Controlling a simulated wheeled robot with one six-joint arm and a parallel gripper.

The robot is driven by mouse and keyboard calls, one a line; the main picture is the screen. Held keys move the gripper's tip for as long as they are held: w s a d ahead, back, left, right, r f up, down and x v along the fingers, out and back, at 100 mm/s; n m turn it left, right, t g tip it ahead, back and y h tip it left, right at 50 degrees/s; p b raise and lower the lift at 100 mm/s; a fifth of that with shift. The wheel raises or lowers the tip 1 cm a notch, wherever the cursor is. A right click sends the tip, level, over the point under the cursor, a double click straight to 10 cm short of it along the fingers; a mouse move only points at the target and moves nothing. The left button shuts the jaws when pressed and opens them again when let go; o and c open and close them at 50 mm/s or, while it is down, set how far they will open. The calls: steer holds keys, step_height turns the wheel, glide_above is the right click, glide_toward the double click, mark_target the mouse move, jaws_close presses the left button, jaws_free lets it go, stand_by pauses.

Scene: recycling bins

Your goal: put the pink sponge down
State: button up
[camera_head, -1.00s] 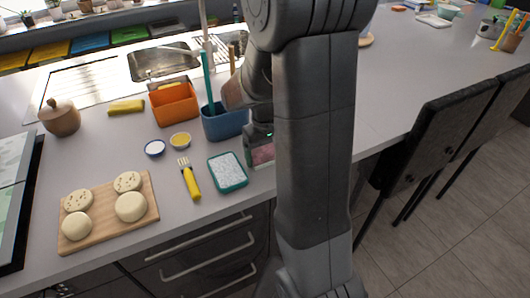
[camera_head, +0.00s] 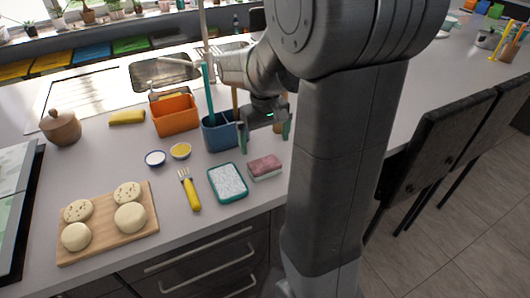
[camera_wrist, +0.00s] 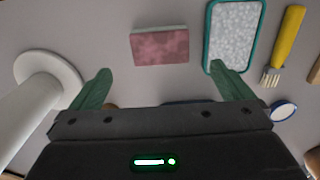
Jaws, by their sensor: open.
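The pink sponge (camera_head: 265,167) lies on the grey counter, right of a teal-rimmed tray and close to the counter's front edge. Its pink side and a pale layer also show in the wrist view (camera_wrist: 160,46). My gripper (camera_head: 265,136) is open and empty, above and behind the sponge, apart from it. In the wrist view the two green fingers (camera_wrist: 161,82) are spread wide, with the sponge beyond them and nothing between them.
The teal-rimmed tray (camera_head: 244,190) lies just left of the sponge, with a yellow-handled brush (camera_head: 191,192) further left. A blue caddy (camera_head: 217,138) with upright tools stands beside my gripper. A white cylindrical object (camera_wrist: 30,108) is at the wrist view's left.

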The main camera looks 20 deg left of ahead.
mark_target(265, 163)
step_height(265, 163, up, 3)
steer(key=shift+f, duration=0.2)
step_height(265, 163, down, 12)
steer(key=shift+f, duration=0.1)
steer(key=shift+w+a+r, duration=0.1)
steer(key=shift+r, duration=1.75)
steer(key=shift+f, duration=0.15)
